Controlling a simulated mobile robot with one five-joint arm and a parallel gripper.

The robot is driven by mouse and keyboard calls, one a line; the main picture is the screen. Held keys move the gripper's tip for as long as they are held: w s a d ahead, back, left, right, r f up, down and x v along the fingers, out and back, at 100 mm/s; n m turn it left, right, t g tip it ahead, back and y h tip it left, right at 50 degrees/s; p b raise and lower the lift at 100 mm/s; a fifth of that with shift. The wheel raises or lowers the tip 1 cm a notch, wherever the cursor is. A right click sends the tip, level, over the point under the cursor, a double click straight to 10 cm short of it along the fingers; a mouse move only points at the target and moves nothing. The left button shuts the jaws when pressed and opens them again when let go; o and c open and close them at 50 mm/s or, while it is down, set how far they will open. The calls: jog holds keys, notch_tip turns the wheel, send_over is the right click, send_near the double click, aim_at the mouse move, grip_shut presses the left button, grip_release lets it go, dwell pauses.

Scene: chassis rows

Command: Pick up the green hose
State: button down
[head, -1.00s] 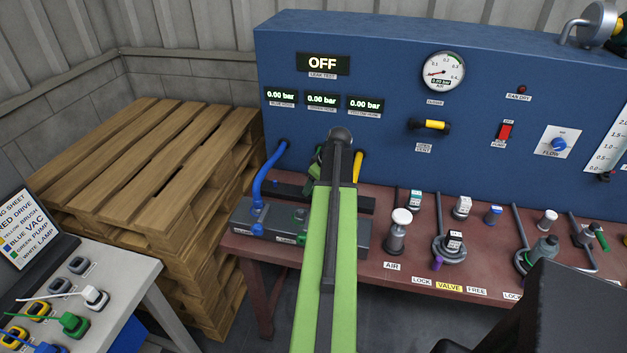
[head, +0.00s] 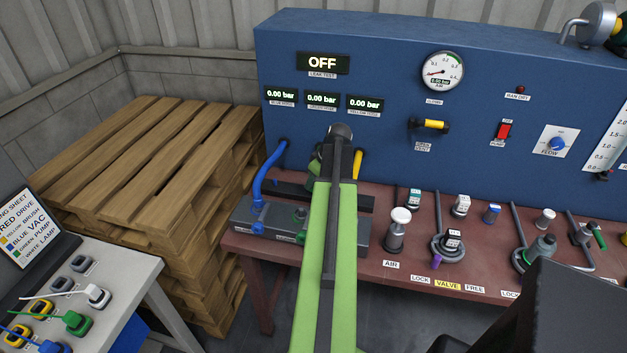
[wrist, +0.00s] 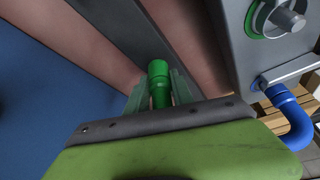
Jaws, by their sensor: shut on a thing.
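The green hose (wrist: 158,72) shows its green end fitting in the wrist view, standing between my gripper's jaws (wrist: 160,92). The jaws are shut on it. The rest of the hose is hidden below the green and dark gripper body. In the head view my green arm covers most of the gripper, and only a small dark green part shows beside the arm in front of the blue panel. A grey block (head: 275,228) on the bench has a green-ringed port, which also shows in the wrist view (wrist: 262,22).
A blue hose (head: 264,180) runs from the panel to the grey block, left of my arm. A yellow hose (head: 358,165) is just right of my arm. The air valve (head: 398,230) and other fittings stand along the red bench. Wooden pallets (head: 150,165) are at left.

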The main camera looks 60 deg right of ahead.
notch_tip(320, 180, up, 4)
jog(key=p, duration=0.2)
jog(key=shift+f+p, duration=0.2)
jog(key=shift+p, duration=0.15)
jog(key=s+r+p, duration=0.6)
jog(key=s, duration=0.5)
jog(key=shift+s+r, duration=0.2)
jog(key=shift+s, duration=0.1)
